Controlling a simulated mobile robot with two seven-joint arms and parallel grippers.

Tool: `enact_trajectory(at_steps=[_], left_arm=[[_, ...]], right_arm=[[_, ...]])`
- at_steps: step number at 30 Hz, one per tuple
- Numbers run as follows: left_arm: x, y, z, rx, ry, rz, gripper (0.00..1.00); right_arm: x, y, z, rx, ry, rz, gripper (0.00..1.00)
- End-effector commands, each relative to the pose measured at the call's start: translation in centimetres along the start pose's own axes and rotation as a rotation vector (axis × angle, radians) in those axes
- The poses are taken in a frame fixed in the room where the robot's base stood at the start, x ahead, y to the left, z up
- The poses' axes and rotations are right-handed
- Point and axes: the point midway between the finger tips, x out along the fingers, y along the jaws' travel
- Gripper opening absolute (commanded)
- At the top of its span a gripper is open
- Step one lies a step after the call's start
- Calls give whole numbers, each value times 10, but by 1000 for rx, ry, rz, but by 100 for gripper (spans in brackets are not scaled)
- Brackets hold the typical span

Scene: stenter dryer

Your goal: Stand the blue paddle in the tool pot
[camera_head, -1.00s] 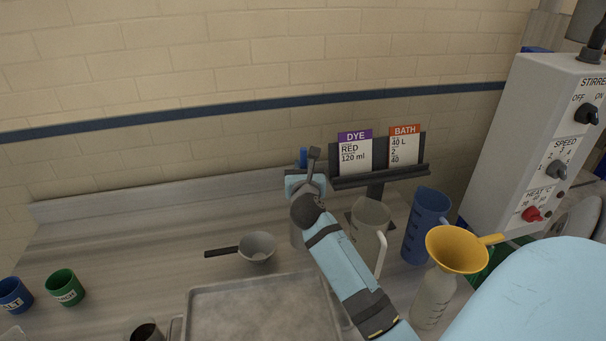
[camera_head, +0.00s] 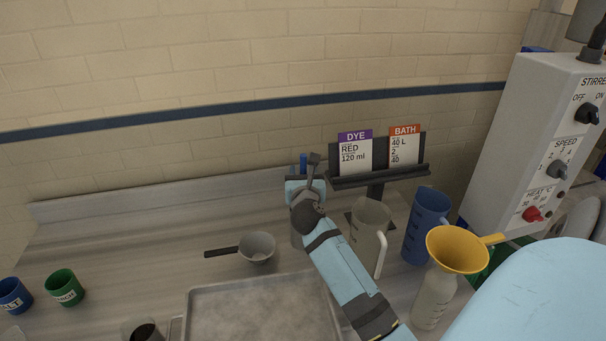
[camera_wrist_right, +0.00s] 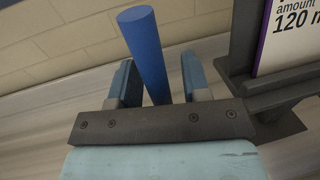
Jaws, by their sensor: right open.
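The blue paddle (camera_wrist_right: 148,50) shows as an upright, slightly tilted blue handle between the two fingers of my right gripper (camera_wrist_right: 152,85) in the right wrist view. The fingers stand apart, with a gap on each side of the handle. The paddle's lower end and the pot's mouth are hidden. My left gripper is not in view.
The card stand (camera_head: 378,172) is close right of my gripper. A clear jug (camera_head: 369,222), blue jug (camera_head: 426,222) and bottle with yellow funnel (camera_head: 457,250) stand right of my forearm. A metal tray (camera_head: 255,312) and ladle (camera_head: 257,247) lie in front and left.

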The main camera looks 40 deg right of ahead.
Motion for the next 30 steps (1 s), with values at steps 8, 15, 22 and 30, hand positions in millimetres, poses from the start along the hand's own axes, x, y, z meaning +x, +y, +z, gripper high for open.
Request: enact_trajectory(at_steps=[8,15,22,30], left_arm=[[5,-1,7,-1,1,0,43],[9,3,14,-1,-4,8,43],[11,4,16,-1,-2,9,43],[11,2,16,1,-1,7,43]], right_arm=[[-49,1,-3,1,2,2,43],[-97,0,-2,2,1,1,43],[-118,0,0,0,0,0,43],[-120,0,1,0,-1,0,43]])
